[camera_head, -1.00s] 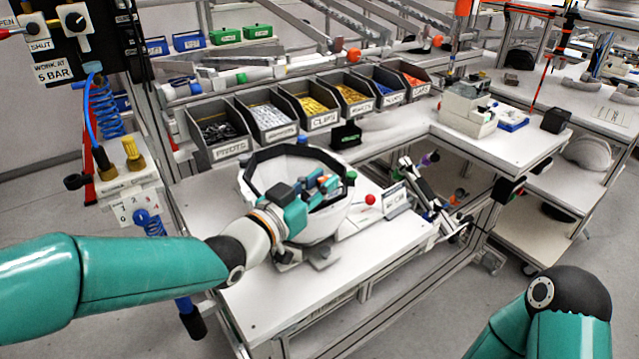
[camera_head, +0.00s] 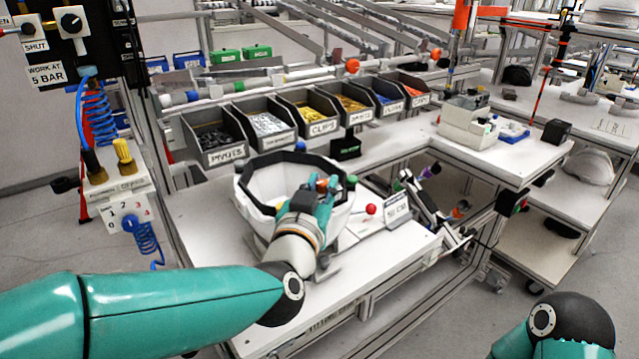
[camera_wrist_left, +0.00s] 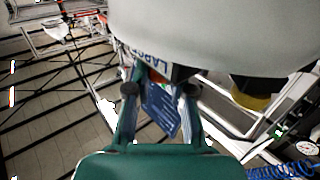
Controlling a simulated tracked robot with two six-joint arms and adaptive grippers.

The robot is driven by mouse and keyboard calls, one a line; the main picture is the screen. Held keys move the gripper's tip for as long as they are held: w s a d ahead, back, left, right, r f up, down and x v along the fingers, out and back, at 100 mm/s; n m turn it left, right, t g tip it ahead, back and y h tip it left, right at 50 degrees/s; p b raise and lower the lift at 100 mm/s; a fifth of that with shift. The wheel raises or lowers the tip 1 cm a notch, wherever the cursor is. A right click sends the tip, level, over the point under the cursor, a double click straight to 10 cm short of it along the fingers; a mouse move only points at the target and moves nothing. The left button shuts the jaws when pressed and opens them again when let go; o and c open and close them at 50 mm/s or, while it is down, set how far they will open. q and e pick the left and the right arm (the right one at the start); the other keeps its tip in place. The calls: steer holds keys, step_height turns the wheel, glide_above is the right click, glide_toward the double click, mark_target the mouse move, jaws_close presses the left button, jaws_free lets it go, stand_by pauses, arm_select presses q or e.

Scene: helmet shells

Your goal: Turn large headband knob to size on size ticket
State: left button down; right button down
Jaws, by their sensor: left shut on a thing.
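The white helmet shell (camera_head: 262,182) sits open side up on the bench, with a dark rim. My left gripper (camera_head: 328,188) reaches to its near right side. In the left wrist view the gripper (camera_wrist_left: 156,88) is shut on the large headband knob, mostly hidden between the fingers; an orange bit shows there. A blue label reading "LARGE" (camera_wrist_left: 163,62) shows beside the fingers, below the pale shell (camera_wrist_left: 215,35). The size ticket (camera_head: 397,211) stands to the right of the shell; I cannot read its number surely. My right gripper is out of view.
Labelled bins of parts (camera_head: 318,115) line the back of the bench. A red ball (camera_head: 371,209) stands between the shell and the ticket. A yellow-and-dark knob (camera_wrist_left: 250,94) is right of the fingers in the wrist view. The bench's front left (camera_head: 215,235) is clear.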

arm_select(q)
steer(key=shift+d+n+y+p, duration=0.1)
steer(key=shift+n+y+p, duration=0.4)
steer(key=shift+y, duration=0.4)
steer(key=c, duration=1)
jaws_free()
steer(key=shift+s, duration=0.1)
steer(key=s+a, duration=0.1)
steer(key=s, duration=1)
steer(key=shift+s+a, duration=0.4)
steer(key=shift+f, duration=0.15)
